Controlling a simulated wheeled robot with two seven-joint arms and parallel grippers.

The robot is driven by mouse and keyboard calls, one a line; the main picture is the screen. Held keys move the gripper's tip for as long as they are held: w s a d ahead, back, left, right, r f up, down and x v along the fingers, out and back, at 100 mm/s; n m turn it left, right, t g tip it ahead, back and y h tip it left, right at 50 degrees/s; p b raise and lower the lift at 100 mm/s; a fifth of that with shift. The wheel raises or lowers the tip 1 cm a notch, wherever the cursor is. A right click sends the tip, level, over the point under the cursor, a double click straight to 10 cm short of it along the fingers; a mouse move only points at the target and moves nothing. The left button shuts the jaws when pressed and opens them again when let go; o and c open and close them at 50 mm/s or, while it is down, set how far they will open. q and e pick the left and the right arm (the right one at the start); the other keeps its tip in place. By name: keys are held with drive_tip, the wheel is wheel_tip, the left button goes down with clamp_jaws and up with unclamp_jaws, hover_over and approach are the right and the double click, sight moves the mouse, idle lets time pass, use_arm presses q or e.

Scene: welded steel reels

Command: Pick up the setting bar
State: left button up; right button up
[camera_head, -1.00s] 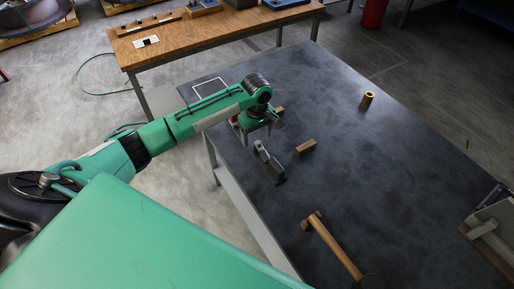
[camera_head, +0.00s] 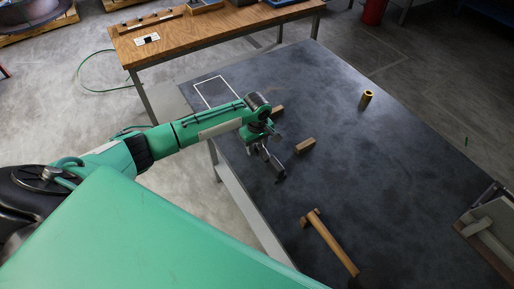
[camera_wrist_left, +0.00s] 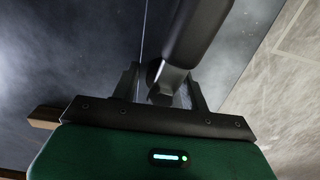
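A grey and black tool, which I take for the setting bar (camera_head: 277,170), lies on the dark table, partly hidden by my left gripper in the head view. In the left wrist view, the bar (camera_wrist_left: 188,35) is a thick dark body with a grey end close to the fingers. My left gripper (camera_head: 257,147) is over the bar's far end. In the left wrist view, its two fingers (camera_wrist_left: 164,88) stand apart on either side of the bar's end, with visible gaps. I see no grip on it. My right gripper is not in view.
On the dark table (camera_head: 345,140) lie a wooden block (camera_head: 305,146), another block (camera_head: 278,110) behind the gripper, a mallet (camera_head: 330,243) in front and a brass cylinder (camera_head: 366,98). A wooden bench (camera_head: 220,30) stands behind. The table's middle right is clear.

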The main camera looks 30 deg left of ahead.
use_arm(q)
drive_tip(key=c, duration=0.7)
drive_tip(key=shift+w+r, duration=0.1)
drive_tip(key=shift+r, duration=0.05)
clamp_jaws()
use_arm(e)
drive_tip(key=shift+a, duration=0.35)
use_arm(q)
drive_tip(key=shift+r, duration=0.1)
wheel_tip(320, 180, up, 20)
drive_tip(key=b, duration=0.3)
drive_tip(key=shift+b, duration=0.3)
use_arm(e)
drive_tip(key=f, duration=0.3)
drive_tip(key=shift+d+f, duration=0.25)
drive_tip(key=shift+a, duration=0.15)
